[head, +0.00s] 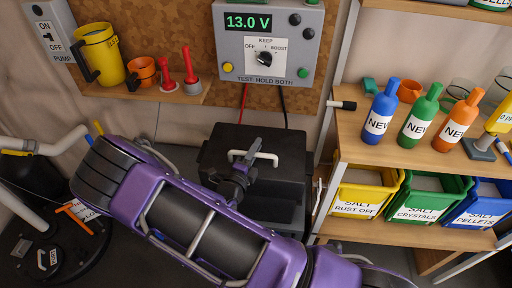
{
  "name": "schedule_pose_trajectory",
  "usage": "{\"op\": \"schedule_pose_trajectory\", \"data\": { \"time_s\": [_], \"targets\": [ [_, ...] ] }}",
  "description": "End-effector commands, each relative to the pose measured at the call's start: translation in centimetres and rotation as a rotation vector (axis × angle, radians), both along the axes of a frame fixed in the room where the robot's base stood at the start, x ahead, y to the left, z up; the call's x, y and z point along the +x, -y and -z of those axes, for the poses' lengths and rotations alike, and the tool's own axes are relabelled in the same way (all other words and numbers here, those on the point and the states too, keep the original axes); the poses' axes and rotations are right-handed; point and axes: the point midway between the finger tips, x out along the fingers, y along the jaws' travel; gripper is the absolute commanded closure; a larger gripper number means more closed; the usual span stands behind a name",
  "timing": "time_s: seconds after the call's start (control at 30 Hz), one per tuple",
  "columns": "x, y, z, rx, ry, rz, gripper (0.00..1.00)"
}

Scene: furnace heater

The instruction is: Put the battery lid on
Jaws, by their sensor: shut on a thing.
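The black battery lid (285,140) with a white bar handle (264,158) is in the middle of the head view. My gripper (243,163) is at the left part of the handle and is shut on it. The lid is over the dark battery box (278,212), whose front shows below the lid. I cannot tell whether the lid rests on the box or hangs just above it. My purple arm crosses in front and hides the left and lower parts of the box.
A grey charger panel (268,75) reading 13.0 V hangs behind, its red and black leads running down behind the lid. On the right, shelves (350,125) hold bottles and salt bins. On the left, a small shelf (140,96) holds a yellow jug.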

Motion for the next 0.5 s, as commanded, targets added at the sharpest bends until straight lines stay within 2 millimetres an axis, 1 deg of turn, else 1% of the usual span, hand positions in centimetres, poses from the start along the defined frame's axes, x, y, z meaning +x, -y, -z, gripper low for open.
{"op": "schedule_pose_trajectory", "data": {
  "time_s": [0.5],
  "targets": [
    [0.0,0.0,1.1,-0.001,0.005,0.001,1.00]
  ]
}}
